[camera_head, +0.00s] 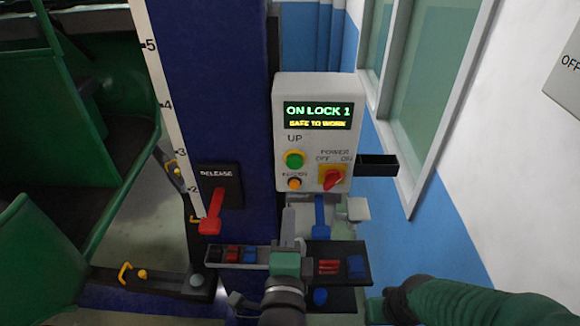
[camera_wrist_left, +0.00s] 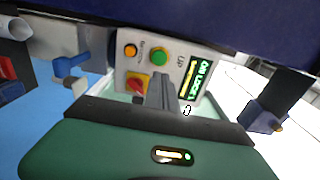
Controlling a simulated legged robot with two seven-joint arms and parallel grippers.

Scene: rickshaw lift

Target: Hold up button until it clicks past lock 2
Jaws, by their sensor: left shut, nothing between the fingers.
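The control box (camera_head: 312,90) is on the blue column. Its display (camera_head: 318,115) reads "ON LOCK 1" and "SAFE TO WORK". The round green UP button (camera_head: 294,159) is on its front, above a small orange button (camera_head: 294,184). In the left wrist view the green button (camera_wrist_left: 160,57) shows just beyond the fingertips. My left gripper (camera_head: 289,212) is shut and empty, pointing at the box from below. In the head view its tips are below both buttons; I cannot tell the exact gap. My right gripper's fingers are not seen; only a green arm (camera_head: 465,302) shows at lower right.
A red and yellow power switch (camera_head: 332,178) is right of the buttons. A red RELEASE lever (camera_head: 211,215) is left, beside a numbered scale (camera_head: 155,85). A tool tray (camera_head: 340,263) lies below the box. A dark open holder (camera_head: 377,165) juts out at right.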

